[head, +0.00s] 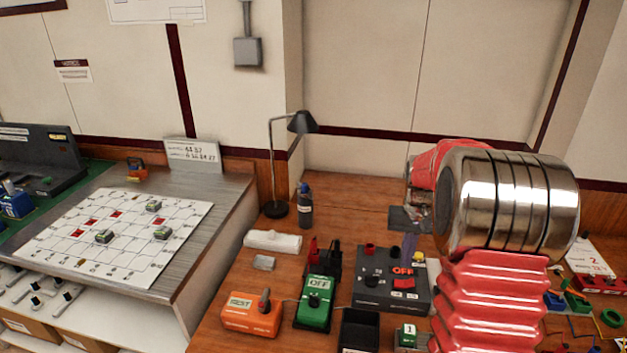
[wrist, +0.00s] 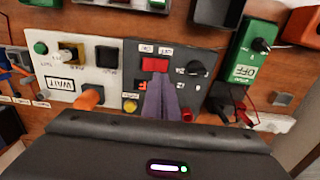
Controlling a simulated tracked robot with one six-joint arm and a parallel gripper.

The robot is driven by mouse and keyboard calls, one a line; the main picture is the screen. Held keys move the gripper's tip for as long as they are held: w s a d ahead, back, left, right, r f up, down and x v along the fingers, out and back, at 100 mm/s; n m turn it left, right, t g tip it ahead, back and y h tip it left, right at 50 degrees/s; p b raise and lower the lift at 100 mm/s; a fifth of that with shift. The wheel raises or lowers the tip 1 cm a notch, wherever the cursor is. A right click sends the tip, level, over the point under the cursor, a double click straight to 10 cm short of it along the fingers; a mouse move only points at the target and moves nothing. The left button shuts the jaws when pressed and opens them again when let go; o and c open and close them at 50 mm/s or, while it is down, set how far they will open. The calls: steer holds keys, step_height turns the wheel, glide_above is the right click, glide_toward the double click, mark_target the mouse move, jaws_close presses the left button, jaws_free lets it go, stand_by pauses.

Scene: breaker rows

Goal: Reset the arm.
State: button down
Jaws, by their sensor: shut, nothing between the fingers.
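My gripper (head: 411,245) is at the right of the head view, above the back of a dark switch panel (head: 374,297). Its purple fingers are shut together with nothing between them. In the wrist view the fingers (wrist: 158,80) point at the dark panel (wrist: 205,57), with their tips at or near a red part (wrist: 155,64) below two small white labels. I cannot tell whether they touch it. The panel also bears a black knob and an OFF label in red. My red and silver arm hides what lies behind it in the head view.
A green OFF box (head: 315,304), an orange REST box (head: 251,314) and a black tray (head: 359,330) stand left and in front of the panel. A lamp (head: 277,208) and bottle (head: 305,207) stand behind. A white WAIT panel (wrist: 88,62) adjoins in the wrist view.

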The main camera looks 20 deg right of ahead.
steer(key=s+a+r+n+t, duration=0.2)
steer(key=s+a+r, duration=0.5)
steer(key=s+a, duration=0.4)
steer(key=s+a+r+n+t, duration=0.3)
steer(key=s+a+r, duration=0.4)
steer(key=s+a, duration=0.5)
steer(key=shift+s+a+t, duration=0.15)
steer(key=shift+a+t, duration=0.15)
steer(key=shift+a, duration=0.85)
